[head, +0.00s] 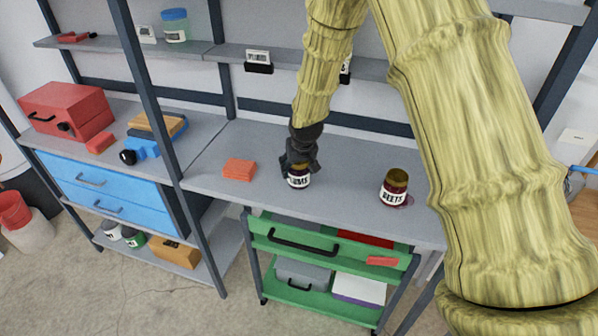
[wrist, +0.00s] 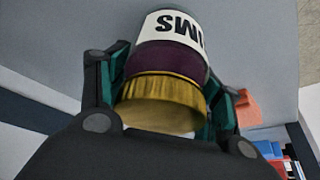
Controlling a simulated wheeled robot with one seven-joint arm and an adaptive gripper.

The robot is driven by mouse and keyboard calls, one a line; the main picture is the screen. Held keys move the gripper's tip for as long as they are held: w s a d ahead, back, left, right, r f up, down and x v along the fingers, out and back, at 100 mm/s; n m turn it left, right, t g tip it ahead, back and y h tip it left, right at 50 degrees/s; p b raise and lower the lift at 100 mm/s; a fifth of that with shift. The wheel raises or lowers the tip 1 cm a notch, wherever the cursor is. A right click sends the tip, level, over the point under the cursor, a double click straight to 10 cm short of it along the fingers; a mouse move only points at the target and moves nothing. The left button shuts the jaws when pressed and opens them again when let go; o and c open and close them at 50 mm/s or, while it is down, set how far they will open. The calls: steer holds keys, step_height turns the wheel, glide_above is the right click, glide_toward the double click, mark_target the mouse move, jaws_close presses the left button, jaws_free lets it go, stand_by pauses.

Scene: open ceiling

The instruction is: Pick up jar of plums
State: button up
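The jar of plums (head: 298,179) stands upright on the grey workbench (head: 335,190). It has a white label with dark letters. In the wrist view the jar (wrist: 178,55) shows a gold lid, a dark purple body and a label that appears upside down. My gripper (head: 299,165) is at the top of the jar, reaching down from above. In the wrist view its two fingers (wrist: 165,90) lie on either side of the lid and the jar's upper body. Whether the fingers touch the jar is unclear.
A jar labelled beets (head: 394,188) stands to the right on the bench. Orange blocks (head: 239,169) lie to the left. A shelf (head: 285,62) runs behind, and a green cart (head: 330,245) stands below the bench edge. The bench between the two jars is clear.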

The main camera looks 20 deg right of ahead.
steer(key=shift+c, duration=1.4)
steer(key=shift+w+r, duration=0.1)
steer(key=shift+r, duration=0.05)
